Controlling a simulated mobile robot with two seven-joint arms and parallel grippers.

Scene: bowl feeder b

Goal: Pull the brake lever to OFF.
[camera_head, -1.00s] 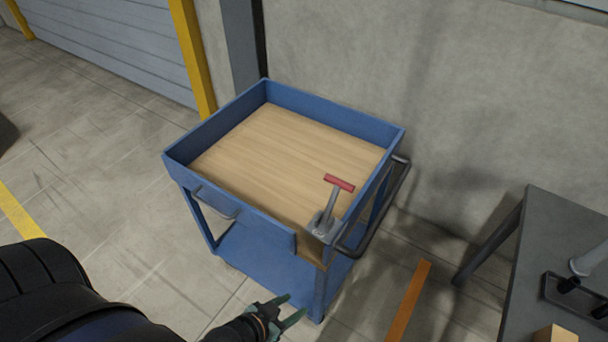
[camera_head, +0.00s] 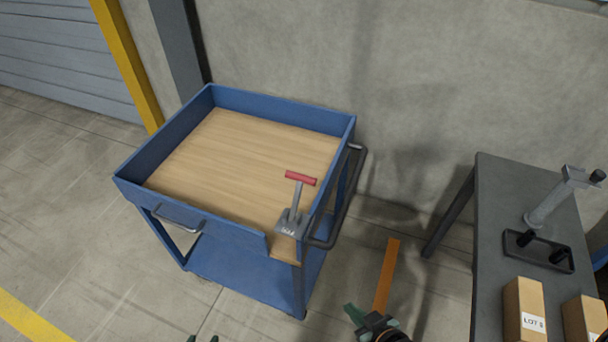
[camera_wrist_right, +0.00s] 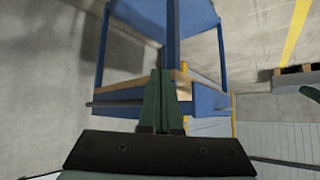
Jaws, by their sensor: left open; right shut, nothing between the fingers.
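The brake lever has a red T-handle (camera_head: 300,178) on a grey shaft. It rises from a grey base plate (camera_head: 288,226) at the near right corner of the blue cart (camera_head: 225,236). The shaft leans slightly right in the head view; the plate's marking is too small to read. My right gripper (camera_head: 350,311) is low, right of the cart's near leg, apart from the lever. In the right wrist view, its fingers (camera_wrist_right: 162,100) are together and empty.
A dark handle bar (camera_head: 345,205) runs along the cart's right side, close to the lever. A grey table (camera_head: 492,215) at right holds boxes (camera_head: 524,310), a black tray (camera_head: 540,250) and a grey stand (camera_head: 548,205).

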